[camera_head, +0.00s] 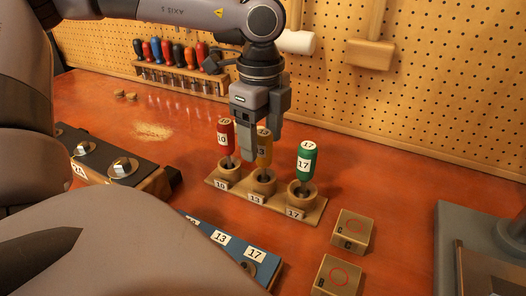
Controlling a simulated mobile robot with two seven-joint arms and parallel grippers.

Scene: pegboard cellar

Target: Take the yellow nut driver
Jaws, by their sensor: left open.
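The yellow nut driver (265,150) stands upright in the middle hole of a wooden holder (240,196). The label 13 shows on its handle and on the holder below it. A red nut driver (226,138) labelled 10 stands to its left. A green nut driver (306,160) labelled 17 stands to its right. My left gripper (258,138) points down at the yellow handle, and its fingers are open. Its fingers hide part of the handle. I cannot tell whether they touch it. My right gripper is not in view.
A rack of screwdrivers (180,80) stands along the pegboard, with mallets (370,50) hanging to the right. Wooden blocks (352,232) lie front right beside a grey machine base (470,240). A blue numbered strip (225,240) is in front.

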